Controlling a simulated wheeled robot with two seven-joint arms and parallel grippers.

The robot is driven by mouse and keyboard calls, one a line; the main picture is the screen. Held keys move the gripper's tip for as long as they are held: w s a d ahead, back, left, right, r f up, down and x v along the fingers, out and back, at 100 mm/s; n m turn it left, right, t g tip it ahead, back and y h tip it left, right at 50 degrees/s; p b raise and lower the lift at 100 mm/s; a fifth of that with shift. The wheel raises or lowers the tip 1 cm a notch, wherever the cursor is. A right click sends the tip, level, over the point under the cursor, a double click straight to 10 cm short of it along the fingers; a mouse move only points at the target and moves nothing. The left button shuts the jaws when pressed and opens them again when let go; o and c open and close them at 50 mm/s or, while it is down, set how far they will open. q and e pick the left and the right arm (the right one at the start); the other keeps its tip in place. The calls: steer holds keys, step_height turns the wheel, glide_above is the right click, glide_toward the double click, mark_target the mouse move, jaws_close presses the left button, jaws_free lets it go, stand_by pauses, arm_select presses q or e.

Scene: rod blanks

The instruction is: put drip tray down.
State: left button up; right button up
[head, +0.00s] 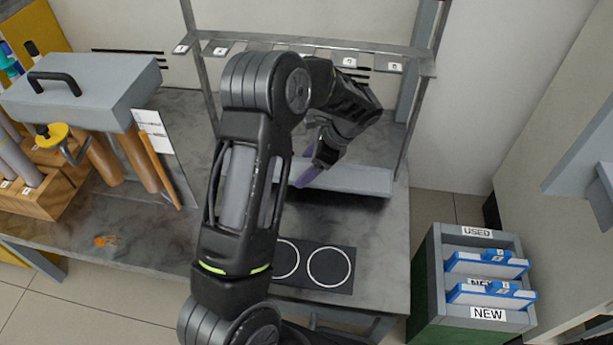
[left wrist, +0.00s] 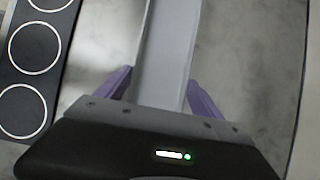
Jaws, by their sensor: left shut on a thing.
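The drip tray (head: 350,181) is a long, light grey channel over the back part of the dark worktop, below the rack. In the left wrist view the drip tray (left wrist: 167,50) runs lengthwise between the two purple fingers. My left gripper (head: 308,172) is shut on it; in the left wrist view the gripper (left wrist: 155,92) has one finger on each side. A dark shadow lies under the tray's front edge; I cannot tell whether it touches the worktop. My left arm hides the tray's left part in the head view. My right gripper is not in view.
A dark plate with white rings (head: 329,267) lies on the worktop (head: 378,235) near its front edge. A metal rack with labelled slots (head: 300,45) stands behind. A grey machine (head: 95,95) is at left. A green bin with blue trays (head: 425,285) stands at right.

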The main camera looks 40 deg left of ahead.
arm_select(q)
step_height(320, 180, down, 4)
steer(key=shift+r+b, duration=0.2)
steer(key=shift+b, duration=0.7)
steer(key=shift+r, duration=0.1)
steer(key=o, duration=1.8)
